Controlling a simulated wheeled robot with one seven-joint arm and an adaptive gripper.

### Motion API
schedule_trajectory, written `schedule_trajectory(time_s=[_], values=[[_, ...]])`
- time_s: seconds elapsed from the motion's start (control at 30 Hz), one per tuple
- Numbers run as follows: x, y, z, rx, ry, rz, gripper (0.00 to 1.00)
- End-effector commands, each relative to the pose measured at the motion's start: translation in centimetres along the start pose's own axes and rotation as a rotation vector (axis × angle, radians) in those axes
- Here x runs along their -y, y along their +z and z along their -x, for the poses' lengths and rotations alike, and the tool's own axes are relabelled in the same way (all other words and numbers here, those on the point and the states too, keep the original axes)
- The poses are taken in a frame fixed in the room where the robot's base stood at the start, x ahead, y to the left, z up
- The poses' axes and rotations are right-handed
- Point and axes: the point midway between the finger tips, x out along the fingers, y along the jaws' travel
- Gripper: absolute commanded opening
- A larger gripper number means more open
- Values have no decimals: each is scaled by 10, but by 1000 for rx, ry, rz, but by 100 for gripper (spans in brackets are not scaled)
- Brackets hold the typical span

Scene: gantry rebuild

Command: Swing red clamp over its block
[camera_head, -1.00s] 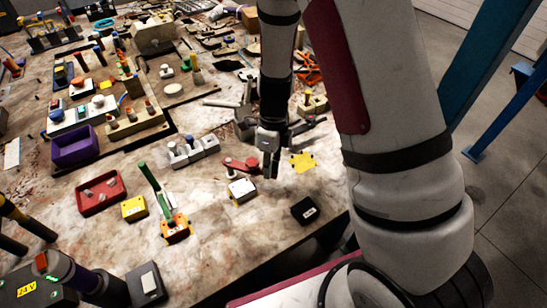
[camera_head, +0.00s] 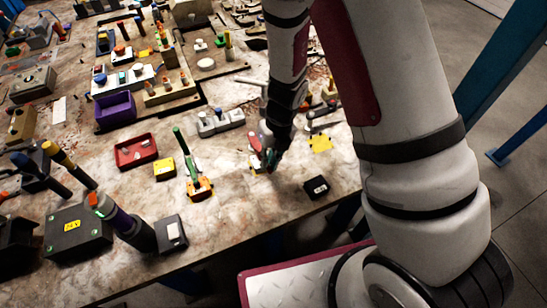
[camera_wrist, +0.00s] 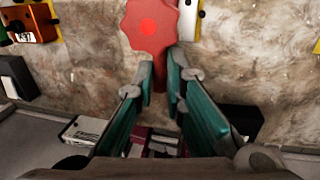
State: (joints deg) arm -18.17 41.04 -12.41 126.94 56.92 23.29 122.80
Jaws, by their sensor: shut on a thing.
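The red clamp shows in the wrist view as a lobed round head (camera_wrist: 148,28) with a brighter red centre. A narrow red bar runs down from it between the teal pads of my gripper (camera_wrist: 160,75). My gripper is shut on this bar. In the head view, my gripper (camera_head: 267,165) is low over the table, with the red clamp (camera_head: 255,143) partly hidden beside it. A pale block (camera_head: 254,168) shows just left of the fingertips, mostly covered. I cannot tell how far the clamp overlaps the block.
An orange block with a green handle (camera_head: 199,188) stands left of my gripper. A black box (camera_head: 317,187) lies to its right near the table edge. A yellow plate (camera_head: 320,143) and a grey double-post block (camera_head: 221,121) are behind. A red tray (camera_head: 136,150) is further left.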

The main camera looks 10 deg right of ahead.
Motion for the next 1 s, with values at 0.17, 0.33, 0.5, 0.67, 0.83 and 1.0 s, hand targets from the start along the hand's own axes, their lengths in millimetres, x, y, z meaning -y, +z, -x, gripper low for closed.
schedule_trajectory(time_s=[0.17, 0.33, 0.5, 0.67, 0.83, 1.0], values=[[-2, 0, 0, 4, 0, -16, 0], [-2, 1, 0, 4, 1, -17, 0], [-3, 1, 0, 4, 2, -17, 14], [-3, 1, 0, 4, 1, -15, 31], [-2, 0, 0, 4, 1, -14, 31], [-3, 1, 7, 6, 1, -12, 31]])
